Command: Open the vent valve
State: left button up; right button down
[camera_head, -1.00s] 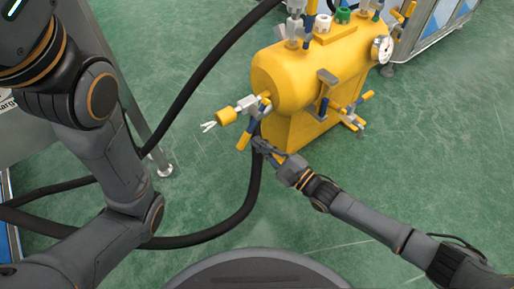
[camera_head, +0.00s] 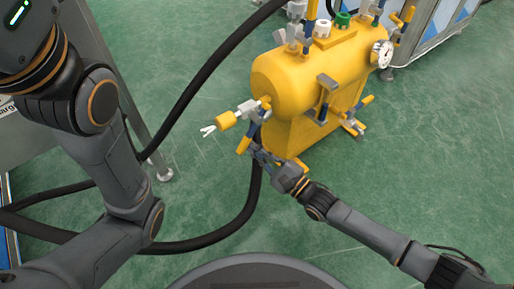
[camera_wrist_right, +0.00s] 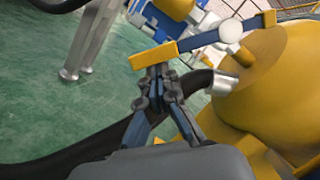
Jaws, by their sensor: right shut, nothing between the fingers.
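The yellow tank (camera_head: 300,78) stands on the floor, with valve fittings on its near end. One fitting there has a blue lever with a yellow tip (camera_head: 244,145), hanging down to the left. I take it for the vent valve. In the right wrist view the lever's yellow end (camera_wrist_right: 153,57) lies across just beyond my fingertips, with its blue part (camera_wrist_right: 210,37) running to a pale pivot. My right gripper (camera_head: 256,153) is shut and empty, its tips (camera_wrist_right: 157,80) close at the yellow end. I cannot tell whether they touch. My left gripper is out of view.
A yellow-collared nozzle (camera_head: 226,119) sticks out left of the lever. A black hose (camera_head: 250,190) curves under my right gripper. Other levers (camera_head: 354,122) sit on the tank's side, and a gauge (camera_head: 383,53) is at its far end. Green floor is clear at right.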

jog(key=shift+s+a, duration=0.1)
jog(key=shift+a, duration=0.05)
jog(key=shift+s+a+r+m+t+p, duration=0.15)
jog(key=shift+s+a+r+m+p, duration=0.1)
jog(key=shift+m, duration=0.4)
jog(key=shift+s+a+r+m+t+p, duration=0.15)
jog(key=shift+a+r+m+p, duration=0.1)
jog(key=shift+m, duration=0.4)
jog(key=a+r+m, duration=0.1)
jog(key=m, duration=0.2)
jog(key=s+a+r+m+t+h, duration=0.1)
jog(key=r+m, duration=0.1)
jog(key=s+a+r+m+t+p, duration=0.1)
jog(key=m, duration=0.2)
jog(key=shift+s+r+m+h, duration=0.1)
jog(key=shift+r+m+h, duration=0.05)
jog(key=shift+m+h, duration=0.2)
jog(key=shift+r, duration=0.15)
